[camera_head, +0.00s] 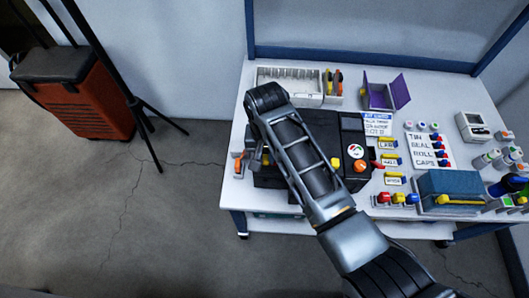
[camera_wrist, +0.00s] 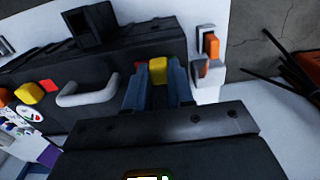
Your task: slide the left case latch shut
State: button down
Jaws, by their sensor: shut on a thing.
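The black case (camera_wrist: 125,52) lies across the wrist view, with a grey handle (camera_wrist: 88,93) on its near side. The left latch (camera_wrist: 158,70) is a yellow block, with a small red patch beside it on the left. My gripper (camera_wrist: 158,88) is shut on this latch, one blue-grey finger on each side. The latch's lower part is hidden between the fingers. In the head view the case (camera_head: 352,139) sits on the table, partly covered by my arm; the left latch and my fingertips cannot be made out there.
An orange-handled tool in a white holder (camera_wrist: 210,70) stands close beside the case, at the table's left edge in the head view. Behind the case are a divided tray (camera_head: 290,84) and an open purple box (camera_head: 386,94). A blue case (camera_head: 450,184) and bottles crowd the right.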

jog(key=shift+d+p, duration=0.35)
jog(key=shift+d, duration=0.65)
jog(key=c, duration=1)
grip_release()
jog(key=shift+o, duration=0.2)
